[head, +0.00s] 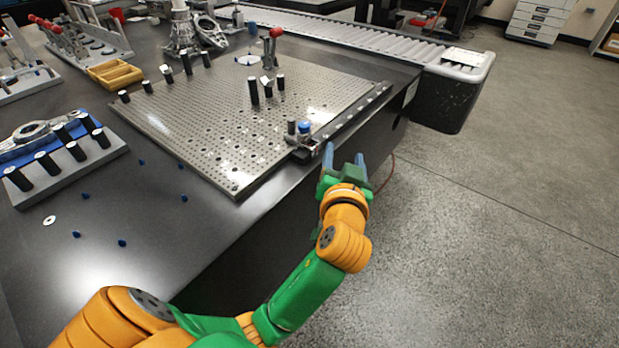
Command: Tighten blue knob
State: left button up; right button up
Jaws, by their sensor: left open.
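The blue knob (304,127) sits on a small fixture at the right front edge of the perforated metal plate (200,135). A short dark post (291,127) with a grey top stands just left of it. My left gripper (344,152) is open and empty, with its two grey-blue fingers pointing up and away. It is to the right of and slightly below the knob in the picture, beyond the table edge and apart from the knob. My right gripper is not in view.
A grey block with black pegs (70,165) is at the left. Small blue pieces lie on the dark table (110,215). A roller conveyor (380,40) is behind. Open floor is at the right.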

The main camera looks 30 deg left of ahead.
aim_at(304, 129)
pick_arm(q)
jog(key=s+a+r+n+y+b, duration=0.3)
jog(key=s+a+n, duration=0.2)
jog(key=s+n, duration=0.1)
jog(key=x, duration=0.6)
jog(key=shift+w, duration=0.25)
grip_shut()
jog(key=shift+s+r+m+p, duration=0.1)
jog(key=shift+r+m+p, duration=0.05)
jog(key=shift+m+p, duration=0.2)
jog(key=shift+a+r+m+t+h+p, duration=0.1)
jog(key=shift+m+t+h+p, duration=0.15)
jog(key=shift+t+h+p, duration=0.2)
jog(key=shift+m+t+h, duration=0.25)
jog(key=shift+m+h, duration=0.05)
jog(key=shift+h, duration=0.05)
jog(key=shift+f, duration=0.25)
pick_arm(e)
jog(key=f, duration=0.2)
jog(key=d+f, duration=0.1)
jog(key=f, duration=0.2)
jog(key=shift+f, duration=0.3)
